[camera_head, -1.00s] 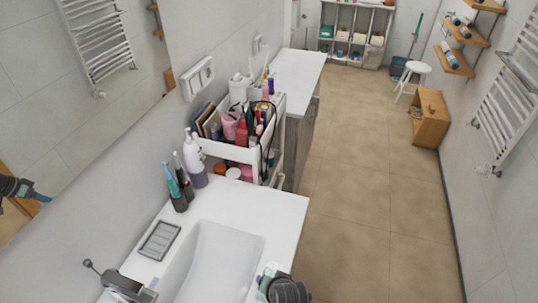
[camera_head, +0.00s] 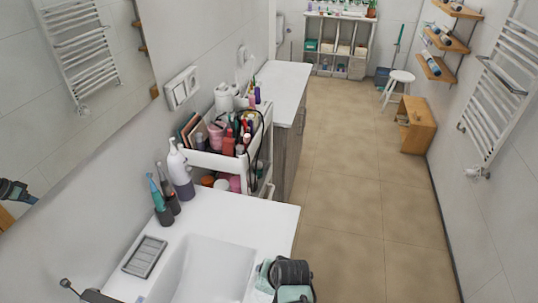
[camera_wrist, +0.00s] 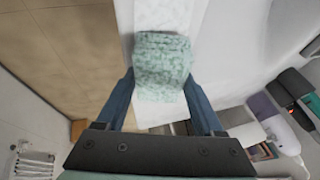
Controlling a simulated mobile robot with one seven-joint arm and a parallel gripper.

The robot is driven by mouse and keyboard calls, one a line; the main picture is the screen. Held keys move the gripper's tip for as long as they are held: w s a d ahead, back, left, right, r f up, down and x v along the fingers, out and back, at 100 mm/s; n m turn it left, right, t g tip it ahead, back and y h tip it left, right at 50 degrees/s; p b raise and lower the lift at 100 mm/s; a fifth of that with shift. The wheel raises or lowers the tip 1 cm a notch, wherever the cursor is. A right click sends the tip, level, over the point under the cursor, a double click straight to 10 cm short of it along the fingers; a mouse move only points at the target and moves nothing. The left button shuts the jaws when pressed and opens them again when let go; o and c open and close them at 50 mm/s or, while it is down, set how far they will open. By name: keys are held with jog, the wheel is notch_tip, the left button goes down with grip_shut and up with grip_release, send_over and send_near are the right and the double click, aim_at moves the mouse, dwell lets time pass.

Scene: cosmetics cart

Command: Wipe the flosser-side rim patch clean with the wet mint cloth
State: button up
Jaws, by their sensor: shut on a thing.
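The mint cloth (camera_wrist: 162,62) is a fluffy, folded pad between the two blue fingers of my gripper (camera_wrist: 162,88), which is shut on it. In the head view my gripper (camera_head: 284,276) is over the right-hand rim of the white sink, with a bit of the cloth (camera_head: 264,274) showing at its left. In the wrist view the cloth lies over the narrow white rim (camera_wrist: 168,112); I cannot tell whether it presses on it. A faint mottled greyish mark (camera_wrist: 165,14) shows on the rim beyond the cloth. The teal flosser or brush (camera_head: 156,193) stands in a dark holder at the left.
The sink basin (camera_head: 212,268) is left of my gripper. A soap dish (camera_head: 146,256), a white pump bottle (camera_head: 179,170) and the loaded cart (camera_head: 215,163) stand along the wall side. The tan floor (camera_head: 350,200) on the right is open.

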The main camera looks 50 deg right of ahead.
aim_at(266, 289)
jog(key=shift+s+a+r+p, duration=0.1)
jog(key=shift+s+a+p, duration=0.2)
jog(key=shift+a+p, duration=0.35)
jog(key=shift+s+a+r+p, duration=0.1)
jog(key=shift+s+a+p, duration=0.15)
jog(key=shift+a+p, duration=0.4)
jog(key=shift+s+a+f+p, duration=0.1)
jog(key=shift+s+a+p, duration=0.45)
jog(key=shift+a, duration=0.5)
jog(key=shift+s+a+f+p, duration=0.1)
jog(key=shift+s+a+p, duration=0.2)
jog(key=shift+a+p, duration=0.6)
jog(key=shift+s+a+f+p, duration=0.1)
jog(key=shift+s+a+p, duration=0.3)
jog(key=shift+a, duration=0.85)
jog(key=shift+w+d+b, duration=0.3)
jog(key=shift+d+b, duration=0.2)
jog(key=shift+d, duration=0.3)
jog(key=shift+w+d+b, duration=0.3)
jog(key=shift+d+b, duration=0.15)
jog(key=shift+d, duration=0.35)
jog(key=shift+w+d+r+b, duration=0.15)
jog(key=shift+w+d+b, duration=0.2)
jog(key=shift+d, duration=0.45)
